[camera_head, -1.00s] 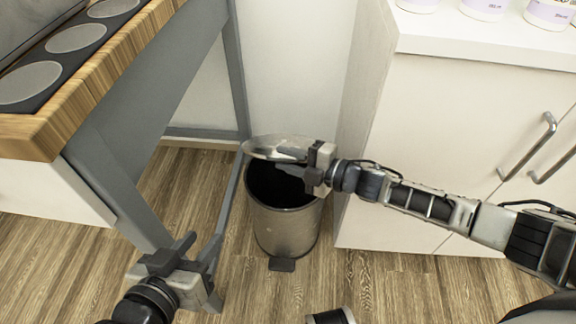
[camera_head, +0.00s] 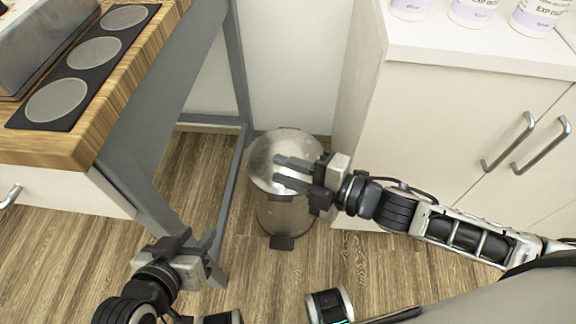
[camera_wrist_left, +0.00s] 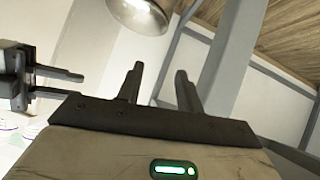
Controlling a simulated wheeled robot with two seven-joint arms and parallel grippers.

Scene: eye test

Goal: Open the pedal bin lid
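The metal pedal bin (camera_head: 284,214) stands upright on the floor between the table frame and the white cabinet. Its round silver lid (camera_head: 262,152) lies over the opening, and the inside is not visible. The dark pedal (camera_head: 282,242) is at the bin's front foot. My right gripper (camera_head: 277,168) is over the lid, its two fingers apart and pointing left; whether they touch the lid I cannot tell. My left gripper (camera_head: 210,268) is low at the left, away from the bin. In the left wrist view its fingers (camera_wrist_left: 160,80) are apart and empty, with the lid (camera_wrist_left: 145,12) beyond.
A wooden-topped table (camera_head: 95,130) with grey legs stands at the left. A white cabinet (camera_head: 440,120) with metal handles is close at the right, with several labelled tubs on top. Wood floor (camera_head: 215,165) lies bare around the bin.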

